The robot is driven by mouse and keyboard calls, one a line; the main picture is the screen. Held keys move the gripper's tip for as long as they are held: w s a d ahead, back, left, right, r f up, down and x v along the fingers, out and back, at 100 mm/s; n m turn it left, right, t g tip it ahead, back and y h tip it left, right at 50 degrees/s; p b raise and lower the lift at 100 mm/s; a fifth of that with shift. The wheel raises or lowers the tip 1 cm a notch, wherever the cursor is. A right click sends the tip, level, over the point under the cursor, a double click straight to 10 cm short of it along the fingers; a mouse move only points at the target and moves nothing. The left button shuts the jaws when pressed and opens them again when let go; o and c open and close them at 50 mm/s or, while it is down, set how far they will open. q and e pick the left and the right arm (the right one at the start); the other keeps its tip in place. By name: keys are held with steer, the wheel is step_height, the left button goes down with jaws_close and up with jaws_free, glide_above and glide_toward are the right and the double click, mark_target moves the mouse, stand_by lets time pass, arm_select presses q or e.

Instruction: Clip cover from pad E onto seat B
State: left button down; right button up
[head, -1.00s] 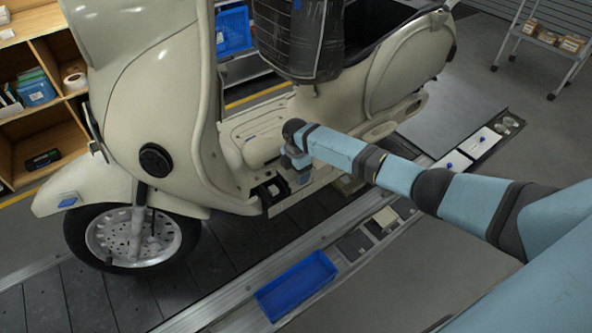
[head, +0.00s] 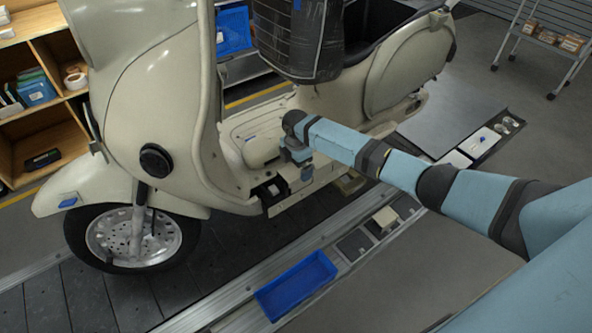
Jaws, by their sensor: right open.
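My right gripper (head: 306,174) is at the scooter's lower side, just right of a dark opening (head: 268,190) in the side panel. It is small and partly hidden by its own wrist, and I see nothing held in it. The opening looks like a seat, but I cannot read a letter on it. A cream block (head: 384,218), perhaps a cover, sits on one of the dark pads in the strip beside the conveyor. No pad letter can be read. My left gripper is not in view.
The cream scooter (head: 120,100) stands on the slat conveyor (head: 40,300). An empty blue tray (head: 296,284) lies on the side strip, next to a bare dark pad (head: 354,245). White panels (head: 480,142) lie farther up. A wooden shelf (head: 40,110) stands at left.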

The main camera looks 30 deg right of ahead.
mark_target(296, 170)
step_height(296, 170, up, 11)
steer(key=s+a+f+m+t+y+p, duration=0.3)
steer(key=s+a+f+m+t+p, duration=0.3)
steer(key=s+a+f, duration=0.7)
steer(key=s+r+m+t+p, duration=0.1)
steer(key=s+r+m, duration=0.3)
steer(key=s, duration=0.7)
steer(key=s+r+m+t+p, duration=0.2)
steer(key=s+r+m+t, duration=0.2)
steer(key=s, duration=0.6)
steer(key=m, duration=0.2)
steer(key=shift+s+m, duration=0.3)
steer(key=shift+s, duration=0.1)
steer(key=shift+c, duration=0.5)
